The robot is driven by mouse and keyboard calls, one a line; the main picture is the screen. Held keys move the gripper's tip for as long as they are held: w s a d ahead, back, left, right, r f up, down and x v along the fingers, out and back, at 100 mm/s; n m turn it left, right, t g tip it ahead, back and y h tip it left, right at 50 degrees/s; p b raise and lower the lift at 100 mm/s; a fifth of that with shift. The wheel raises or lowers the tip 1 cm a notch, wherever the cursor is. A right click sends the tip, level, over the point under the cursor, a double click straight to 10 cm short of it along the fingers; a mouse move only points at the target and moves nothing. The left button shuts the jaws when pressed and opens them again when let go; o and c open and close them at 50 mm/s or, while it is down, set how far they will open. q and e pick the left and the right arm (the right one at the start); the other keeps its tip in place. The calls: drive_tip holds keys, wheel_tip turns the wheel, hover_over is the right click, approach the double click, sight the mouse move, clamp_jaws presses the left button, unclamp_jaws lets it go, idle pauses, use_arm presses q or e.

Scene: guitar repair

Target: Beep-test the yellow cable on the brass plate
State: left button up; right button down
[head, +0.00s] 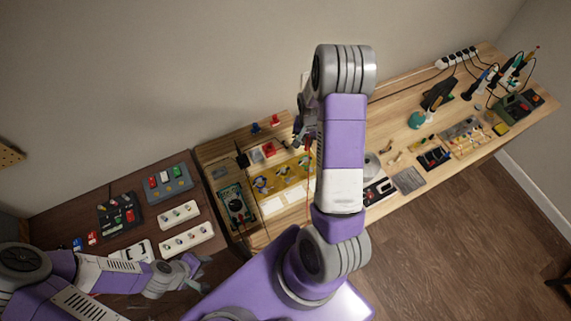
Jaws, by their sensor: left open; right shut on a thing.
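The brass plate (287,183) is a yellowish panel on the light wooden bench, with several small coloured cable pieces on it. One of them, with a yellow part (262,186), is at its left; I cannot tell whether this is the yellow cable. A green-framed meter with a dial (236,205) lies left of the plate. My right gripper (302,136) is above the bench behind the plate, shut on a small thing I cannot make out. A thin red lead hangs below it. My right arm hides the plate's right side. My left gripper (204,270) is open and empty at the lower left.
Red and white blocks (263,151) stand behind the plate. On the dark table at left are white socket strips (186,237) and a grey switch box (169,184). Tools and a power strip (456,58) occupy the bench's far right.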

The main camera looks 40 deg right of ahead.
drive_tip(key=w+a, duration=0.2)
drive_tip(key=a, duration=0.7)
drive_tip(key=shift+a+f, duration=0.1)
drive_tip(key=shift+f, duration=2.3)
drive_tip(key=shift+f+b, duration=0.65)
drive_tip(key=shift+b, duration=0.2)
idle(1.9)
drive_tip(key=shift+r, duration=0.1)
drive_tip(key=shift+r+p, duration=1.5)
drive_tip(key=shift+r, duration=1.45)
